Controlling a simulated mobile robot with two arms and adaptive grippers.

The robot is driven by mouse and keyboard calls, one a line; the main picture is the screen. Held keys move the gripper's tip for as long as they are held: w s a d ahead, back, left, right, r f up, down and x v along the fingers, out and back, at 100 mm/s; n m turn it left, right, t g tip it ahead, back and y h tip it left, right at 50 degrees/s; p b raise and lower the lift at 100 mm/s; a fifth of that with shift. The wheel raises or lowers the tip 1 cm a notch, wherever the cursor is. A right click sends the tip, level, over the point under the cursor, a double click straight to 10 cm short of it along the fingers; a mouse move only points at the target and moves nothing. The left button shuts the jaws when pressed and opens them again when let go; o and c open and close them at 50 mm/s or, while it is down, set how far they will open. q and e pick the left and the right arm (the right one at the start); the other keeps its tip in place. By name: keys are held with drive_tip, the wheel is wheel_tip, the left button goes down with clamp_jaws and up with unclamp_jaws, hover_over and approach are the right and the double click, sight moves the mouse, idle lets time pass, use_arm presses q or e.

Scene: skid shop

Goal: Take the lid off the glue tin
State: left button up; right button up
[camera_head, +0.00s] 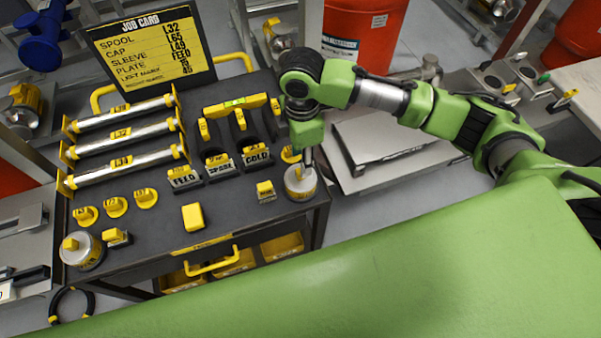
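A short round tin (300,189) with a pale top and a yellow band stands at the right front corner of the dark cart top. My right gripper (307,162) points down directly over it, its fingertips at or just above the top. The fingers are small and overlap the tin's top, so I cannot tell whether they grip anything. A second round tin (84,257) with a yellow block on its top stands at the left front corner. I cannot read a label on either tin. My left gripper is not in view.
The cart top (150,226) also holds silver rollers (122,134), labelled slots (218,166), yellow discs (115,207) and a yellow block (193,217). A job card (149,50) stands behind. A red drum (365,25) is at the back. The front middle is fairly clear.

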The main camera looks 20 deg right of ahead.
wheel_tip(320, 180, down, 5)
drive_tip(key=shift+s+a+r+p, duration=0.1)
drive_tip(key=shift+s+a+p, duration=0.05)
drive_tip(key=shift+p, duration=0.55)
clamp_jaws()
